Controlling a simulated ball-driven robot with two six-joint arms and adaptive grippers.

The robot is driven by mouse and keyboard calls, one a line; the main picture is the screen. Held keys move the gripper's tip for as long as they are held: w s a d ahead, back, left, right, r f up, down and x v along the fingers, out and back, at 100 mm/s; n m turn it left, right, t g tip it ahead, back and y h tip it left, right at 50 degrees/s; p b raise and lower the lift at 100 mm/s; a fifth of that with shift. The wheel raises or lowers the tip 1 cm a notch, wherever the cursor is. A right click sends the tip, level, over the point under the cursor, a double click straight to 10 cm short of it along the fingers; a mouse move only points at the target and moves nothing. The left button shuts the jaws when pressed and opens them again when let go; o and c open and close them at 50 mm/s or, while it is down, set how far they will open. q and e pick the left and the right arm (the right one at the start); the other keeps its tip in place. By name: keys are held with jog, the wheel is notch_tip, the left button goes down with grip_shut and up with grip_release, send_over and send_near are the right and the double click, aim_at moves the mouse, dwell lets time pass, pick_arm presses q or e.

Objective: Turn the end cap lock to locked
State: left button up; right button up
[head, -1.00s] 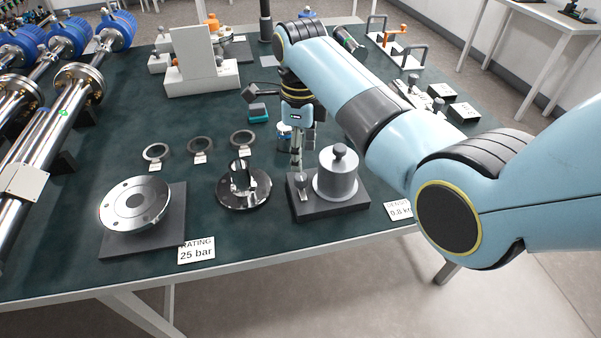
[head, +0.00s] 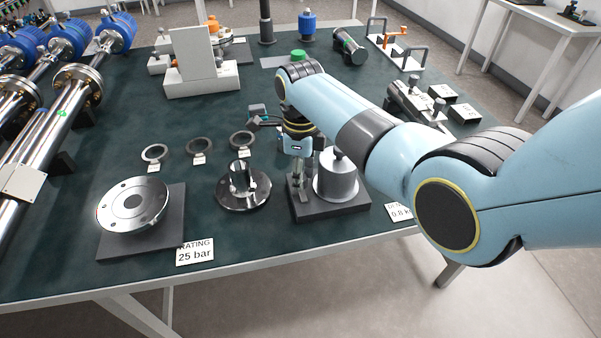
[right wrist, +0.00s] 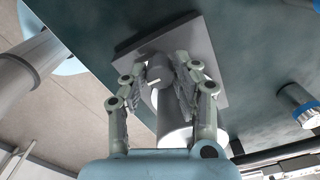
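A dark base plate (head: 333,211) near the front edge of the table carries a silver cylinder (head: 335,188) with a knob on top, and a small upright lock knob on its left side. My right gripper (head: 301,182) points down over that small knob and mostly hides it in the head view. In the right wrist view, the small grey knob (right wrist: 159,76), with a pale line on it, sits between the fingers of my right gripper (right wrist: 160,88). The fingers are spread on either side of it; firm contact does not show. My left gripper is not in view.
The silver cylinder stands close to the right of the gripper. To the left are a shiny ring-shaped holder (head: 243,200), several small rings (head: 199,146) and a flange disc (head: 133,203) on a plate. A white stand (head: 196,60) is farther back.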

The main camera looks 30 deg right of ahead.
grip_shut()
jog(key=n+p, duration=0.2)
jog(key=n, duration=0.1)
jog(key=shift+r+p, duration=0.15)
jog(key=shift+p, duration=0.15)
jog(key=n+p, duration=0.2)
jog(key=n, duration=0.3)
jog(key=n+p, duration=0.1)
jog(key=n, duration=0.4)
jog(key=shift+p, duration=0.3)
jog(key=shift+n+p, duration=0.35)
jog(key=shift+n, duration=2.05)
